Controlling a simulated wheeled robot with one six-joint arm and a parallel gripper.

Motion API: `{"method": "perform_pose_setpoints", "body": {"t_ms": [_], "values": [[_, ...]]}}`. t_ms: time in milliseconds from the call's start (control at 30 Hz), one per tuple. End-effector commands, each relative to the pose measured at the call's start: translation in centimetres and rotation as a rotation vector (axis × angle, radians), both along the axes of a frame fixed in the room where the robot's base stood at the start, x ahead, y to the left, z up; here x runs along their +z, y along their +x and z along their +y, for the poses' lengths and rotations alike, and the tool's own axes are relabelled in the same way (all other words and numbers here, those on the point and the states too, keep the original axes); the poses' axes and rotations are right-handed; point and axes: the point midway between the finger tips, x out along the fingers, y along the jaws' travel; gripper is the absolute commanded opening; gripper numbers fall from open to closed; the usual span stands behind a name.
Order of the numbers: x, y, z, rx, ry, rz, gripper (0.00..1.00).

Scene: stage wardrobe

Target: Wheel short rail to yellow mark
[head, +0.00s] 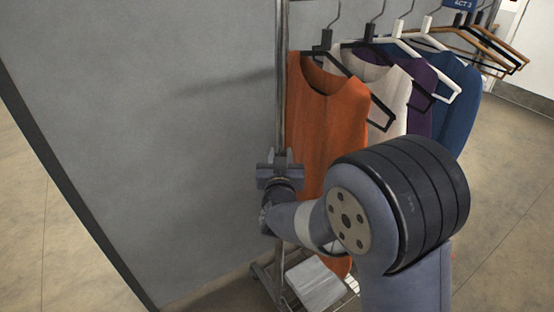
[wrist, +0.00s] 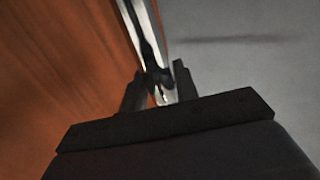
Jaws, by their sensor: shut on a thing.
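The garment rail (head: 281,95) is a metal rack with an upright post at its left end. Garments in orange (head: 327,115), cream, purple and blue hang from it on hangers. My gripper (head: 281,160) is shut on the upright post at about mid height. The wrist view shows the shiny post (wrist: 147,40) running between the two dark fingers (wrist: 157,88), with the orange garment close on the left. The rail's foot shows at the floor, partly hidden by my arm. No yellow mark is visible in either view.
A grey panel (head: 150,130) stands just left of the rail, with a dark edge. A grey box (head: 317,284) sits low on the rail's base. A blue sign (head: 462,5) shows at the top. Open floor (head: 510,190) lies to the right, and some floor shows at far left.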

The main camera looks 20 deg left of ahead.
Motion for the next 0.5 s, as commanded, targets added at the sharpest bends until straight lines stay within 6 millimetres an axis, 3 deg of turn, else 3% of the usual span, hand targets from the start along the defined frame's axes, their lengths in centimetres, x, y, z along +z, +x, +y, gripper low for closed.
{"method": "perform_pose_setpoints", "body": {"t_ms": [133, 400, 433, 500], "values": [[-0.09, 1.63, -1.55, -0.013, 0.006, -0.005, 0.0], [0.11, 1.64, -1.49, -0.007, 0.002, -0.003, 0.0], [0.11, 1.63, -1.48, -0.006, 0.002, -0.003, 0.3], [0.1, 1.63, -1.48, -0.006, 0.002, -0.003, 0.35]]}}
